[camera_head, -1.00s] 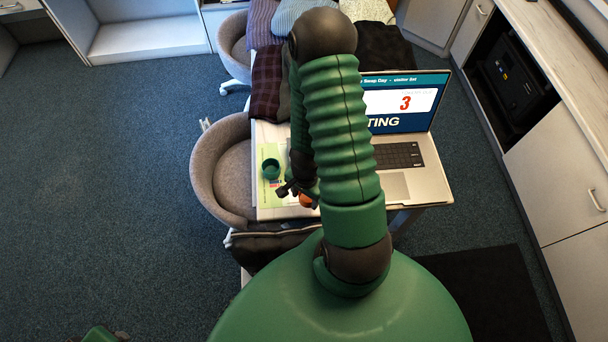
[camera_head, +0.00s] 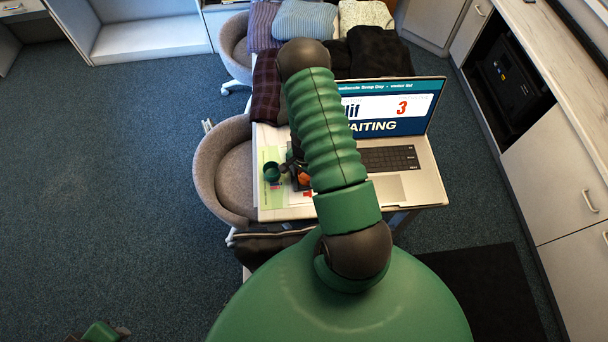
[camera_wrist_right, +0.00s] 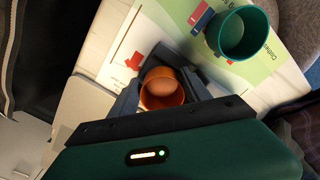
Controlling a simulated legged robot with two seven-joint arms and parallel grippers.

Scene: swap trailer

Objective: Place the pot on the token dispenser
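A small round orange pot (camera_wrist_right: 163,88) sits between the two fingers of my right gripper (camera_wrist_right: 168,88), which appear to touch it on both sides. In the head view the orange pot (camera_head: 304,178) shows in part beside the right gripper (camera_head: 294,170), above the left part of the white table. A dark grey shape (camera_wrist_right: 168,56) lies just beyond the pot in the wrist view. I cannot tell whether it is the token dispenser or part of the gripper. My left gripper is not in view.
A teal cup (camera_wrist_right: 238,33) stands on a printed green-and-white sheet (camera_wrist_right: 170,20), close to the right gripper; it also shows in the head view (camera_head: 271,172). An open laptop (camera_head: 424,185) stands to the right. Folded clothes (camera_head: 305,20) cover the far end. A grey chair (camera_head: 228,175) adjoins the left edge.

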